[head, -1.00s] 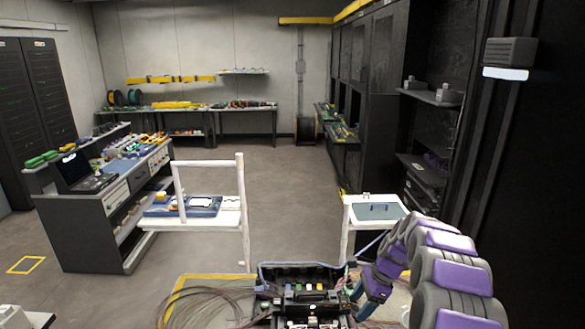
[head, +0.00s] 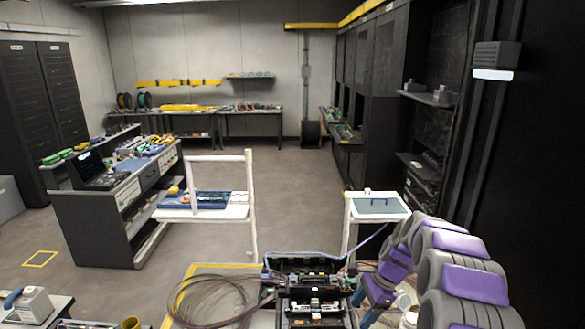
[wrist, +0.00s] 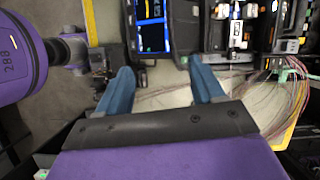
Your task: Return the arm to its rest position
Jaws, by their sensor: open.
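My purple and grey arm (head: 455,265) bends in from the lower right in the head view. My gripper is at its lower left end, partly cut off by the bottom edge. In the wrist view my gripper (wrist: 163,84) shows two blue fingers spread apart with nothing between them. The open splicing case (head: 308,270) with black equipment stands just left of the gripper in the head view. It also shows at the top of the wrist view, with a lit screen (wrist: 153,36).
A bundle of thin cables (head: 215,298) lies left of the case. A white cart (head: 205,214) and a small white stand (head: 377,206) are beyond it. A dark cabinet (head: 530,150) closes off the right side. The middle floor (head: 295,190) is clear.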

